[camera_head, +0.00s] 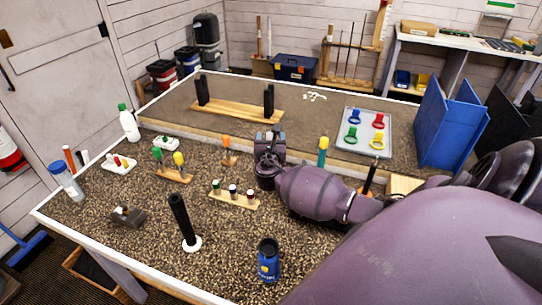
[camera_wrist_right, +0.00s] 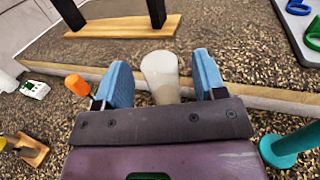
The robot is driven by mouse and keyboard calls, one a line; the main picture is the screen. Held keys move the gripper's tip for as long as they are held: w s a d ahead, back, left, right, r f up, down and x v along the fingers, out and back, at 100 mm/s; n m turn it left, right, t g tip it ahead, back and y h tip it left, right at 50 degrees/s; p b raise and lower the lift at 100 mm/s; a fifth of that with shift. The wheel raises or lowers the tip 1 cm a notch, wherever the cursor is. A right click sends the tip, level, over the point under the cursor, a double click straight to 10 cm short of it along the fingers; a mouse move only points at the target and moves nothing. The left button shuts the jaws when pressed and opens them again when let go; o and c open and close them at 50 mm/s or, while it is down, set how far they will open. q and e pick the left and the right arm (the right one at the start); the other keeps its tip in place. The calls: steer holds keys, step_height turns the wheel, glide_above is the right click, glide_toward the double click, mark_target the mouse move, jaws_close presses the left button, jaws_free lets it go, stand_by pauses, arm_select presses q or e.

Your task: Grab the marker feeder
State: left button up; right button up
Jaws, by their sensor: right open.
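My right gripper (camera_head: 270,147) reaches over the middle of the gravel-topped bench from the right. In the right wrist view its two blue fingers (camera_wrist_right: 161,68) are apart, with a pale upright cylinder (camera_wrist_right: 160,68) between them. The cylinder looks like the marker feeder, but I cannot be sure. A gap shows on each side of it at the fingertips. My left gripper is not in view.
An orange-handled tool (camera_wrist_right: 76,86) stands close left of the fingers. A teal holder (camera_head: 322,152) with a yellow top stands to the right. A raised ledge and a wooden stand with black posts (camera_head: 240,109) lie behind. A black grip (camera_head: 182,220) stands in front.

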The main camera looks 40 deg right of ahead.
steer(key=shift+x, duration=1.5)
jaws_close()
